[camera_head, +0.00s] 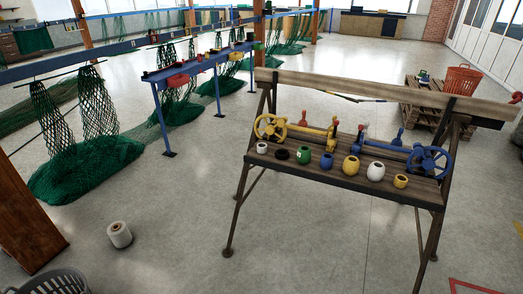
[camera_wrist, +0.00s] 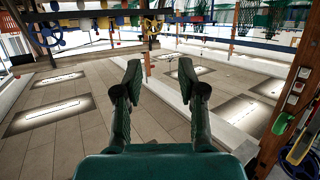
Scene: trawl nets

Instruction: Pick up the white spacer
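Two white pieces stand in the front row on the wooden bench in the head view. One is a small white ring-like piece (camera_head: 262,148) at the left end. The other is a larger, rounded white piece (camera_head: 376,172) toward the right, between two yellow ones. I cannot tell for certain which is the spacer. My gripper (camera_wrist: 160,82) is open and empty in the wrist view, well apart from the bench pieces at the top left. My gripper does not show in the head view.
Black, green (camera_head: 303,154), blue (camera_head: 326,161) and yellow pieces share the row. Behind them are a yellow handwheel (camera_head: 270,128) and a blue handwheel (camera_head: 427,160). A white spool (camera_head: 119,234) stands on the floor. Green nets (camera_head: 75,170) hang left. Floor before the bench is clear.

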